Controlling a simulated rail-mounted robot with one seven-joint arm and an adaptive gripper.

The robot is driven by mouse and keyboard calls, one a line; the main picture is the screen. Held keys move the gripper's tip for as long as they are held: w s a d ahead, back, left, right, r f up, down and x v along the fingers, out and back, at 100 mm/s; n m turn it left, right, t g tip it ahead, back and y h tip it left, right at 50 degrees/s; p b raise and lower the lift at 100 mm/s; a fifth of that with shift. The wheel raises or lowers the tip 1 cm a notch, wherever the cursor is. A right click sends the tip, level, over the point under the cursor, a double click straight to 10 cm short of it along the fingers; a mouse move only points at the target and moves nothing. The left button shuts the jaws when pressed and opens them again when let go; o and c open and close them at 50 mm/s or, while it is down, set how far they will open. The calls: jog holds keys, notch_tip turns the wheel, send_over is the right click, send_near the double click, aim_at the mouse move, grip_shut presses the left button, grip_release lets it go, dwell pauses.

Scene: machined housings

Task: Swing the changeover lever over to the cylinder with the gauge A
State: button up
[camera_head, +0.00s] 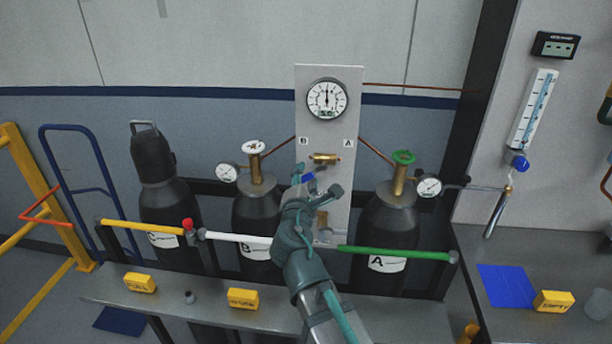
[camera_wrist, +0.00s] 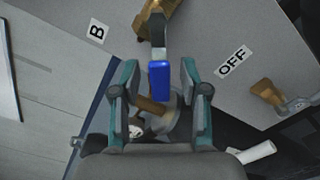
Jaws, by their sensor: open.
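The changeover lever has a blue handle (camera_head: 308,177) and hangs from a brass valve (camera_head: 324,158) on the grey panel (camera_head: 343,90). It points down and to the left, toward the B side. My gripper (camera_head: 316,184) is open at the handle. In the wrist view the blue handle (camera_wrist: 159,82) lies between the two open fingers (camera_wrist: 160,92), with gaps visible on both sides. The cylinder marked A (camera_head: 387,225), with gauge A (camera_head: 429,185), stands right of the panel. The cylinder marked B (camera_head: 258,210) stands left, partly hidden by a white bar.
A round gauge (camera_head: 327,98) sits above the valve. Copper pipes (camera_head: 375,150) run from the panel to both cylinders. A green bar (camera_head: 400,252) and a white bar (camera_head: 237,238) cross in front of the cylinders. An OFF label (camera_wrist: 234,62) shows in the wrist view.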

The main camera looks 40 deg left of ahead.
jog(key=shift+w, duration=0.1)
grip_shut()
dwell(0.3)
